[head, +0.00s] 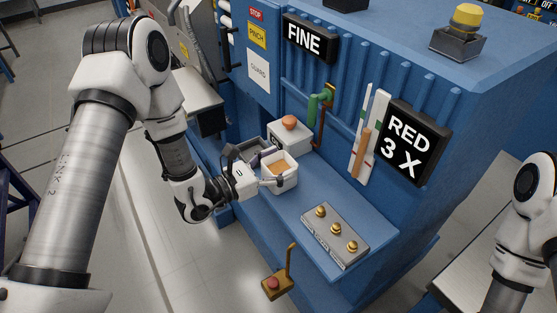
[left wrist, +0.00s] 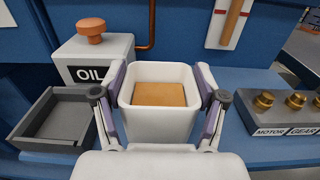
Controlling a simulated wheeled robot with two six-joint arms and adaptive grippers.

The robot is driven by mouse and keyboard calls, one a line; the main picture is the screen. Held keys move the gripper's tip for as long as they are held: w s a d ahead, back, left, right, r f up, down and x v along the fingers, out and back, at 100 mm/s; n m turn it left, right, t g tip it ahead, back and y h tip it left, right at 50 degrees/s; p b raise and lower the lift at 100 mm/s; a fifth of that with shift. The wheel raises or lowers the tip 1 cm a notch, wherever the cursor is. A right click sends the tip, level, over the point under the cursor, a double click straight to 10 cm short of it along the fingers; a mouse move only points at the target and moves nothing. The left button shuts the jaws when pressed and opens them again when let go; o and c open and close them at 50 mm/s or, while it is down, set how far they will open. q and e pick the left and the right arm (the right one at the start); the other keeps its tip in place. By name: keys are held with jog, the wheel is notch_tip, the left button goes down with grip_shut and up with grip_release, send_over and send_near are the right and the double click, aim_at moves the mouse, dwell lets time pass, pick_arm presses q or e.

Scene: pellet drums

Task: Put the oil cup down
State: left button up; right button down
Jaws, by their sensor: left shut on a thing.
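The oil cup (head: 289,185) is a white, square, open-topped cup with a flat amber filling. My left gripper (head: 270,174) is shut on it, with one finger along each side. In the left wrist view the cup (left wrist: 160,124) is upright between the two fingers (left wrist: 162,92). It is at the blue ledge (head: 317,190), in front of the white OIL box (left wrist: 113,50) with an orange knob. I cannot tell whether its base touches the ledge. My right gripper is out of view; only part of the right arm shows.
An empty dark grey tray (left wrist: 53,121) lies left of the cup. A grey MOTOR/GEAR block (head: 336,236) with brass knobs sits to the right on the ledge. A green-handled pipe (head: 318,103) rises behind. Bare ledge lies between cup and block.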

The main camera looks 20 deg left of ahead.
pick_arm(q)
jog(key=shift+f, duration=0.15)
jog(key=o, duration=1.2)
jog(key=shift+o, duration=0.2)
